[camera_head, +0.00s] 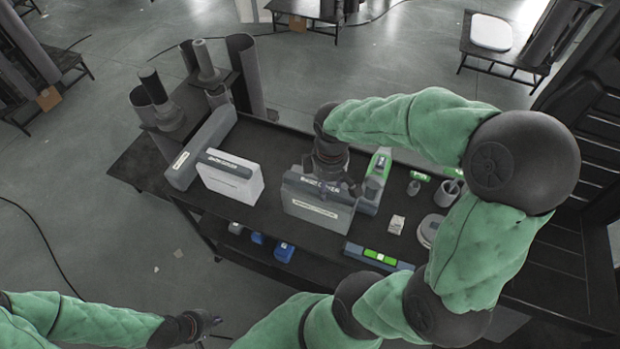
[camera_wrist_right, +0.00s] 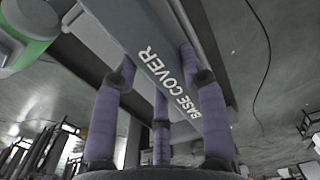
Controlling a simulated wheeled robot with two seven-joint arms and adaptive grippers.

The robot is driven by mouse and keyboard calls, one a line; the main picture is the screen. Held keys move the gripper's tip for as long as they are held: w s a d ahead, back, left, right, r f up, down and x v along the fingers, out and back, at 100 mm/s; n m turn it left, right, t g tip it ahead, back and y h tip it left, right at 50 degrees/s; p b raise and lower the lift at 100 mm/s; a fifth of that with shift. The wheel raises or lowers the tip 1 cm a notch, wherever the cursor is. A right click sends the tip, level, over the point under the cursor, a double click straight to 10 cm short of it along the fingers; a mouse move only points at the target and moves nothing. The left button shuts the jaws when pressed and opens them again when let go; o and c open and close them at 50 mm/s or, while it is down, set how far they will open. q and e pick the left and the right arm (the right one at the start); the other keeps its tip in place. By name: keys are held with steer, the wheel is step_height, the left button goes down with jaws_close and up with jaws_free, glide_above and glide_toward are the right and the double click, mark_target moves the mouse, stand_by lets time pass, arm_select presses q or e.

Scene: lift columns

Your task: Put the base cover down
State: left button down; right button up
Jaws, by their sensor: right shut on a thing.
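The base cover (camera_head: 316,210) is a grey box-like part with a dark top edge and a white label, at the middle of the dark table (camera_head: 270,150). In the right wrist view, the base cover (camera_wrist_right: 160,68) shows its "BASE COVER" lettering between the purple fingers. My right gripper (camera_head: 335,182) is shut on its top edge from above. I cannot tell whether its underside touches the table. My left gripper (camera_head: 208,319) is low at the left, away from the table and the cover; its fingers are too small to read.
A similar light grey cover (camera_head: 230,180) stands to the left, beside a long grey part (camera_head: 200,148). A green-and-grey tool (camera_head: 376,178), a small white box (camera_head: 396,224) and a cup (camera_head: 447,192) are to the right. A green level (camera_head: 380,257) lies at the front edge.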

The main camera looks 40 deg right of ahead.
steer(key=w+f, duration=0.1)
steer(key=w, duration=0.1)
steer(key=w+d+f, duration=0.1)
steer(key=w, duration=0.1)
steer(key=w+f, duration=0.1)
steer(key=w, duration=0.1)
steer(key=shift+w+d+f, duration=0.2)
steer(key=shift+w+d, duration=0.1)
steer(key=w+f+b, duration=0.1)
steer(key=w+f, duration=0.3)
steer(key=f, duration=0.4)
steer(key=shift+w+d+b, duration=0.15)
steer(key=shift+d+b, duration=0.2)
steer(key=shift+d, duration=0.1)
steer(key=shift+f, duration=0.15)
steer(key=shift+f, duration=0.15)
steer(key=o, duration=1.3)
